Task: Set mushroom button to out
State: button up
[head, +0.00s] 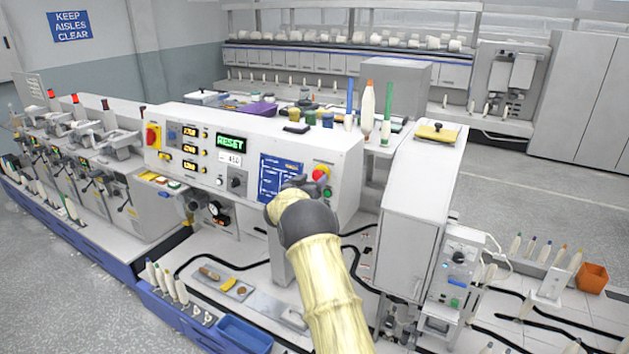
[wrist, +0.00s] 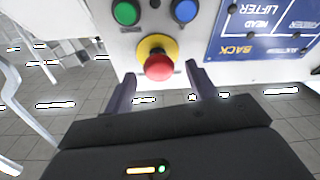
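The red mushroom button (head: 319,174) with a yellow collar sits at the right end of the control panel's front face. In the wrist view the red button (wrist: 159,67) shows in front of its yellow ring, between and just beyond my fingertips. My gripper (wrist: 161,71) is open, with one dark finger on each side of the button and visible gaps on both sides. In the head view my gripper (head: 298,184) is close to the panel, just left of the button, and its fingers are mostly hidden by my arm.
A green button (wrist: 126,12) and a blue button (wrist: 186,10) sit beside the mushroom button. The blue printed plate (head: 281,177) is to its left. A display (head: 232,141) reads RESET. A red knob (head: 153,136) is at the panel's far left.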

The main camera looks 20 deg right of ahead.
jog(key=shift+s, duration=0.1)
jog(key=b+v, duration=0.6)
jog(key=v, duration=1.1)
jog(key=shift+a+b, duration=0.25)
jog(key=shift+b, duration=0.15)
